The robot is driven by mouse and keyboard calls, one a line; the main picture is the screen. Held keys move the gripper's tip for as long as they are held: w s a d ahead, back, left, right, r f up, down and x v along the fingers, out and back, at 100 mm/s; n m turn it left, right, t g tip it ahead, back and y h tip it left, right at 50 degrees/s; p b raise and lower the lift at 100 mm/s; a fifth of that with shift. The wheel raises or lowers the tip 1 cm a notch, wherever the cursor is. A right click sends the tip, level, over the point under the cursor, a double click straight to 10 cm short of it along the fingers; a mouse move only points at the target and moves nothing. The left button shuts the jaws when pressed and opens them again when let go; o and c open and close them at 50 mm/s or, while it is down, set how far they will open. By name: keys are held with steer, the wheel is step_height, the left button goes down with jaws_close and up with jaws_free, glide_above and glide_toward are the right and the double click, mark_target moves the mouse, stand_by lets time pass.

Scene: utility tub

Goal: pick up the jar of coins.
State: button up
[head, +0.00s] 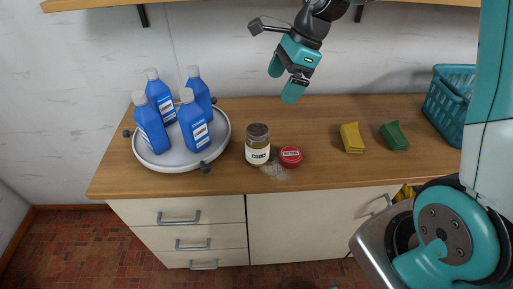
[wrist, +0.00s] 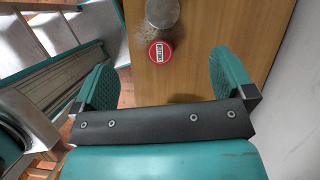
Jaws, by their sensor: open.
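The jar of coins (head: 257,146) stands upright on the wooden counter, with a dark lid and a white label reading COINS. In the wrist view the jar's lid (wrist: 162,13) shows at the top edge, and the rest of it is hidden or cut off. My gripper (head: 282,82) is open and empty, raised above the back of the counter, up and to the right of the jar. In the wrist view the two teal fingers of my gripper (wrist: 168,75) are spread wide, with bare counter between them.
A red round tin (head: 290,156) sits right beside the jar; it also shows in the wrist view (wrist: 160,52). A round grey tray (head: 165,160) with several blue bottles stands left. A shelf hangs above.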

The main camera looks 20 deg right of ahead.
mark_target(258, 129)
steer(key=shift+m, duration=0.3)
steer(key=p+x, duration=0.1)
steer(key=x, duration=1.1)
steer(key=shift+w+d, duration=0.1)
steer(key=shift+d, duration=0.1)
steer(key=p+x, duration=0.1)
steer(key=x, duration=0.4)
steer(key=shift+a+f, duration=0.1)
steer(key=shift+f, duration=0.3)
steer(key=shift+r, duration=0.1)
steer(key=c, duration=1.4)
